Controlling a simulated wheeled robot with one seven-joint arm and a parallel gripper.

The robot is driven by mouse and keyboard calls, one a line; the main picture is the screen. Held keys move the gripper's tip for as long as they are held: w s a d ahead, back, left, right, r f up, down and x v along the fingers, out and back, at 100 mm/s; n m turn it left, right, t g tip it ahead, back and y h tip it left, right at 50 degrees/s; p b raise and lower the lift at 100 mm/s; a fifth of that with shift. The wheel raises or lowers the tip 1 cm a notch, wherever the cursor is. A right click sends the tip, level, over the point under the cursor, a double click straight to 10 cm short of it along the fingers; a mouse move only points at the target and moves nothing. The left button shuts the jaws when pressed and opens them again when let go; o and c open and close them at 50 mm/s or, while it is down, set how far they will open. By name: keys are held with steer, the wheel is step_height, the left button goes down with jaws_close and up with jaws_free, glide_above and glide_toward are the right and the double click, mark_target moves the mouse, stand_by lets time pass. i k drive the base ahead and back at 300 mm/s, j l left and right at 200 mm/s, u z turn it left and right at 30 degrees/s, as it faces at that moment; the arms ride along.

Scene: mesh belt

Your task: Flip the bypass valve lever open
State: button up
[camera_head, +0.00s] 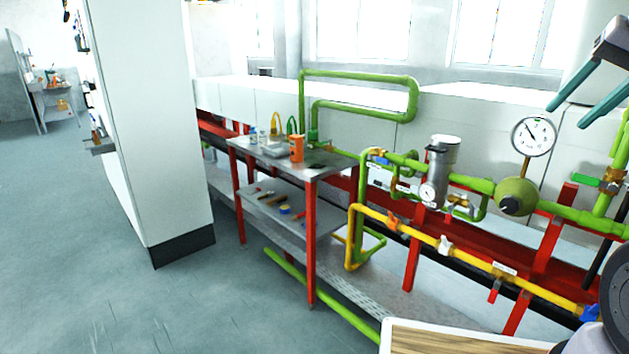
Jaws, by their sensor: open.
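My gripper (566,116) is at the upper right, with two teal fingers apart and nothing between them. It is in front of the window and pale wall, above and right of the round pressure gauge (533,136). Several valve levers show on the pipework: an orange lever (393,221) and a white lever (445,244) on the yellow pipe (425,236), and a green lever (585,179) on the right green pipe. I cannot tell which is the bypass valve lever. My gripper appears apart from all of them.
A metal bench (318,163) with red legs holds an orange container (297,148) and small items. A grey cylindrical filter (441,165) and a green regulator (517,196) sit on the green line. A white pillar (150,130) stands left. The floor (110,285) at left is clear.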

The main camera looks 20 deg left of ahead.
mark_target(379, 183)
steer(key=i+u, duration=0.25)
steer(key=u, duration=0.2)
steer(key=i+j+u, duration=0.1)
steer(key=i+j, duration=0.2)
steer(key=i+j+u, duration=0.1)
steer(key=i+j, duration=0.2)
steer(key=i, duration=0.2)
